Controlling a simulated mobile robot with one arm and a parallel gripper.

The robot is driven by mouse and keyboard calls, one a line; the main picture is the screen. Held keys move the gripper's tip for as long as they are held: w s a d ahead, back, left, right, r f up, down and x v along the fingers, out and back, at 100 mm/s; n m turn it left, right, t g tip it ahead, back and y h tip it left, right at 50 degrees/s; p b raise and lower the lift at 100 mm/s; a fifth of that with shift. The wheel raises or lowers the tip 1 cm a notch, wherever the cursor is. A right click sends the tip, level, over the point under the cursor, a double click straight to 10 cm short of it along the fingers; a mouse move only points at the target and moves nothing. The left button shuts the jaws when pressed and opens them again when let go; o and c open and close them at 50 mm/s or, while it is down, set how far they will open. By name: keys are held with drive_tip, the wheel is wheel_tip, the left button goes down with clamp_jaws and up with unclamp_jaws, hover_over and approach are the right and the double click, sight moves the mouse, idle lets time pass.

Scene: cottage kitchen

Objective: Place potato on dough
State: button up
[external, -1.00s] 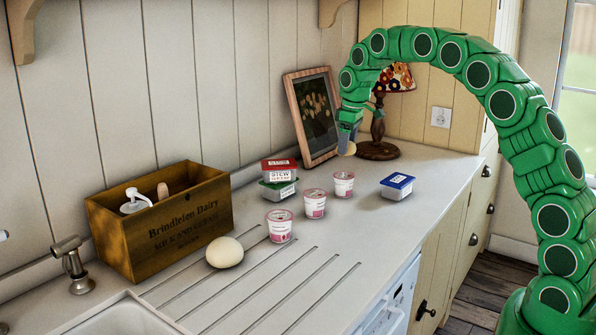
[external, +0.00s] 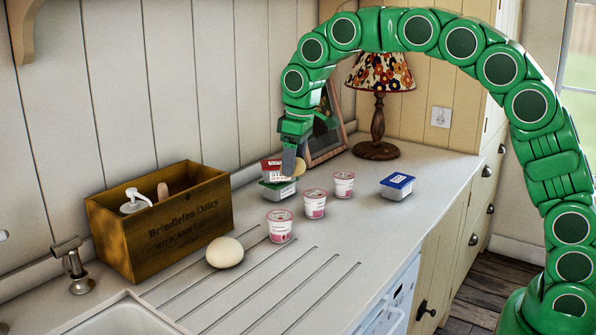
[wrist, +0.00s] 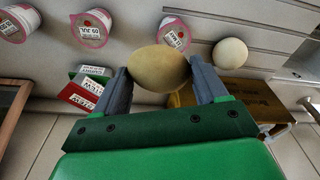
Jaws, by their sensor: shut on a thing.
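My gripper (external: 291,164) is shut on the potato (wrist: 159,69), a tan oval held between the two grey fingers in the wrist view. In the external view the potato (external: 299,167) shows partly behind a finger, in front of the stacked tubs. The dough (external: 225,252) is a pale round ball on the counter's grooved drainer, in front of the wooden crate. It also shows in the wrist view (wrist: 230,54), to the right of the potato and apart from it.
A wooden crate (external: 172,237) holds a pump bottle. Stacked red and green tubs (external: 277,190) are close to my gripper. Several pink-lidded cups (external: 280,226) and a blue-lidded tub (external: 397,186) stand on the counter. A lamp (external: 378,130) and a picture frame (external: 327,135) are behind. The front drainer is clear.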

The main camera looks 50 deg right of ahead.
drive_tip(key=s+a+r, duration=0.1)
drive_tip(key=s+a, duration=0.3)
drive_tip(key=a, duration=0.3)
drive_tip(key=s+a+r, duration=0.1)
drive_tip(key=s+a, duration=0.2)
drive_tip(key=a, duration=0.5)
hover_over(223, 238)
drive_tip(key=s, duration=0.1)
drive_tip(key=shift+n, duration=0.3)
wheel_tip(223, 238, down, 10)
drive_tip(key=shift+d+r, duration=0.1)
drive_tip(key=shift+r, duration=0.15)
drive_tip(key=shift+w+f, duration=0.2)
drive_tip(key=shift+f, duration=1.65)
drive_tip(key=shift+f, duration=0.1)
drive_tip(key=o, duration=1.1)
